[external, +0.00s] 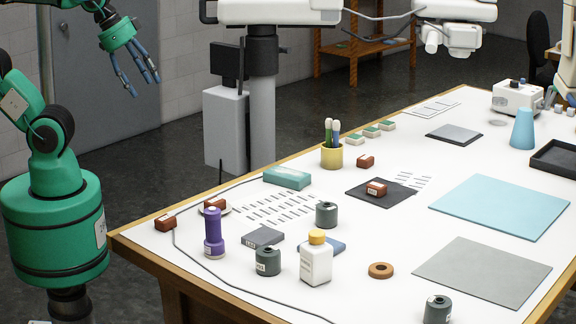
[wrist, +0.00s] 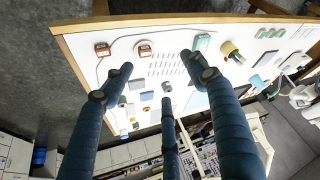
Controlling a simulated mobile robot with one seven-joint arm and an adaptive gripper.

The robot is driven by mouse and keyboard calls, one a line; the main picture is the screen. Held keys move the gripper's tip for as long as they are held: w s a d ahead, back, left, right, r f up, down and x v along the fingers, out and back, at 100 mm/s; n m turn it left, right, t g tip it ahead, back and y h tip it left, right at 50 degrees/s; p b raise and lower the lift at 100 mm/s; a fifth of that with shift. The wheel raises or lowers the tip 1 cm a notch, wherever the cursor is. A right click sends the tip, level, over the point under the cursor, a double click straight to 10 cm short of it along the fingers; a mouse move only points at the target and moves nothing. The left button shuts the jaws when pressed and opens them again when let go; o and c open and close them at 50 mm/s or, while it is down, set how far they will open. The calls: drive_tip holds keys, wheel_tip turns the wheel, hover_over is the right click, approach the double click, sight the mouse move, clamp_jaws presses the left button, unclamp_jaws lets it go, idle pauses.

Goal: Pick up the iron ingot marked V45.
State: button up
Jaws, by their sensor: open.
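Several small reddish-brown ingots with pale labels are on the white table. One ingot (external: 165,223) lies at the near left corner, another ingot (external: 214,207) on a small pale dish, one ingot (external: 376,189) on a dark mat, and one ingot (external: 365,161) farther back. Their markings are too small to read, so I cannot tell which is V45. The wrist view shows the corner ingot (wrist: 102,49) and the dish ingot (wrist: 145,51). My gripper (external: 138,82) has blue fingers, spread open and empty, high left of the table; they also show in the wrist view (wrist: 158,75).
A purple bottle (external: 213,235), dark canisters (external: 268,261) and a white bottle (external: 316,263) stand near the table's front. A yellow cup (external: 332,156) holds tools. A cable (external: 181,256) crosses the left side. A grey pillar (external: 262,110) stands behind the table.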

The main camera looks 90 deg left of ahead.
drive_tip(key=shift+o, duration=0.4)
drive_tip(key=m+g+p, duration=0.6)
drive_tip(key=m+p, duration=0.2)
drive_tip(key=p, duration=0.1)
hover_over(165, 218)
wheel_tip(165, 218, down, 18)
drive_tip(key=shift+f+b, duration=0.4)
drive_tip(key=shift+f, duration=3.8)
